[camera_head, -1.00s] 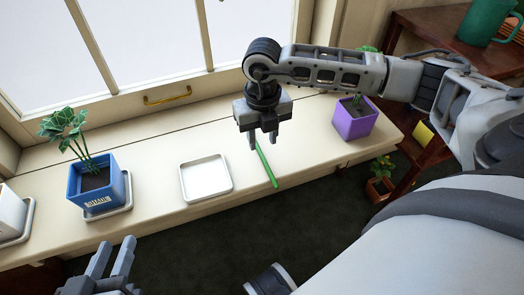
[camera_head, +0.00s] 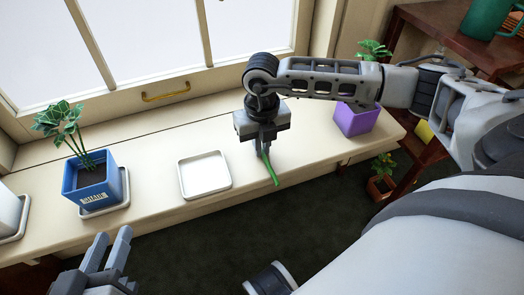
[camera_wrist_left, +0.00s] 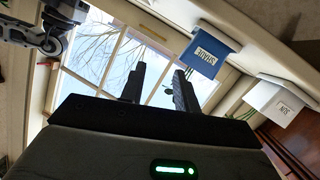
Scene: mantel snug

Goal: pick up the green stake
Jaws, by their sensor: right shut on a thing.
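The green stake (camera_head: 271,170) is a thin rod at the front part of the window sill (camera_head: 160,205), right of the empty white tray. My right gripper (camera_head: 264,147) reaches down from above, its fingers shut on the stake's upper part. The stake's lower end sticks out below the fingers towards the front edge; whether it touches the sill I cannot tell. My left gripper (camera_head: 107,252) is low at the left in the head view, in front of the sill, fingers apart and empty. Its open fingers also show in the left wrist view (camera_wrist_left: 157,85).
A blue pot (camera_head: 100,185) with a plant stands on a white saucer at the left. An empty square white tray (camera_head: 205,176) lies mid-sill. A purple pot (camera_head: 356,119) with a plant stands at the right. A small potted plant (camera_head: 381,187) is lower, by a dark shelf.

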